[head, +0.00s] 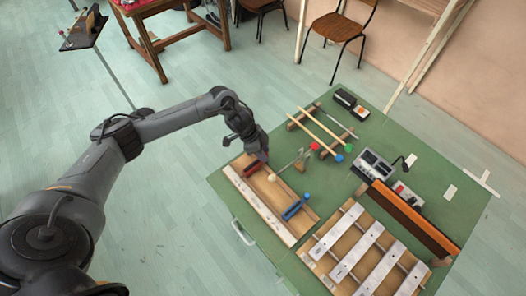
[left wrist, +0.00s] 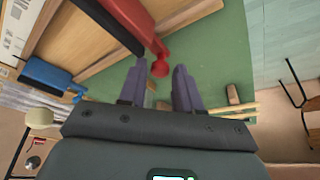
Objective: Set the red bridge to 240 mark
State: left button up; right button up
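The red bridge (head: 251,169) stands across the far end of a wooden board (head: 272,204) with a pale scale strip (head: 253,208) along its left side. The scale's marks are too small to read. The blue bridge (head: 295,208) stands nearer on the same board. My left gripper (head: 262,157) is at the red bridge's right end. In the left wrist view, the red bridge (left wrist: 138,22) has a round red knob (left wrist: 160,68), which appears between the open fingertips of my left gripper (left wrist: 158,76). Contact cannot be told. The blue bridge (left wrist: 48,76) is at left there. My right gripper is out of view.
A cream-headed mallet (head: 271,177) lies close beside the left gripper. A metal-bar xylophone (head: 362,250) and grey devices (head: 374,165) occupy the right of the green table (head: 419,153).

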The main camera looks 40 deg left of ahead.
pick_arm(q)
grip_shut()
jog(key=shift+s+d+r+p, duration=0.1)
jog(key=shift+d+r+p, duration=0.1)
jog(key=shift+d+p, duration=0.3)
jog(key=d+p, duration=0.2)
jog(key=d, duration=0.1)
jog(key=shift+s, duration=0.15)
jog(key=shift+d+f, duration=0.15)
jog(key=shift+f, duration=0.05)
grip_release()
